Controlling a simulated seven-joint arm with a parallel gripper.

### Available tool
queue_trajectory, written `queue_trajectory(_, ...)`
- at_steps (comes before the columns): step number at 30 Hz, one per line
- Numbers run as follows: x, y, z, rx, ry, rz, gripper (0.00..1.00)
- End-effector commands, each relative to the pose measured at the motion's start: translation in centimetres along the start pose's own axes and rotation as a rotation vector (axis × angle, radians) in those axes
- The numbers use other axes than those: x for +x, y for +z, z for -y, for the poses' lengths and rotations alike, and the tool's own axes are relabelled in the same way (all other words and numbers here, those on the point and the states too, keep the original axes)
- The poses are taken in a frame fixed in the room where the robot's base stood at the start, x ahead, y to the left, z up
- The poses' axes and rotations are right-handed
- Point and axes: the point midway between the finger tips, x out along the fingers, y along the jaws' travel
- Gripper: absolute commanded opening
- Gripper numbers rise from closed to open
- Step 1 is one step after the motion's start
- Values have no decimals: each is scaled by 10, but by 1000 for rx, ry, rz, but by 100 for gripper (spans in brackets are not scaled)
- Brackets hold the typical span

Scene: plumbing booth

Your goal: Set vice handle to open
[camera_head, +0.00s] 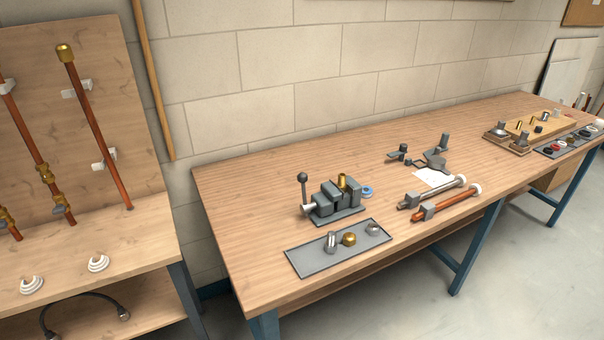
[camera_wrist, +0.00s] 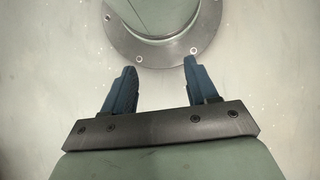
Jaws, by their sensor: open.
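The grey vice (camera_head: 337,200) stands on the wooden workbench, left of the bench's middle, in the head view. Its handle (camera_head: 303,186) is a lever with a dark ball on top and stands about upright at the vice's left end. A brass fitting (camera_head: 342,181) sits at the vice's jaws; I cannot tell how tightly it is held. My gripper (camera_wrist: 157,85) shows only in the wrist view, with two blue fingers apart and nothing between them. The vice is not in the wrist view, and my gripper is not in the head view.
A grey tray (camera_head: 300,262) with metal and brass fittings lies in front of the vice. A blue ring (camera_head: 367,191) lies right of it. A panel with copper pipes (camera_head: 95,130) stands at left. The bench left of the vice is clear.

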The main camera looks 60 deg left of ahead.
Motion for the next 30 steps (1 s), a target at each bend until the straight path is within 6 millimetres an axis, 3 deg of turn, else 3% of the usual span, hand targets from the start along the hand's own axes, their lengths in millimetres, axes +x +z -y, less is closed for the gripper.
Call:
queue_trajectory(20, -179, -108, 11, -24, 10, -324, 58)
queue_trajectory(30, -284, -153, 49, -87, 30, -459, 58)
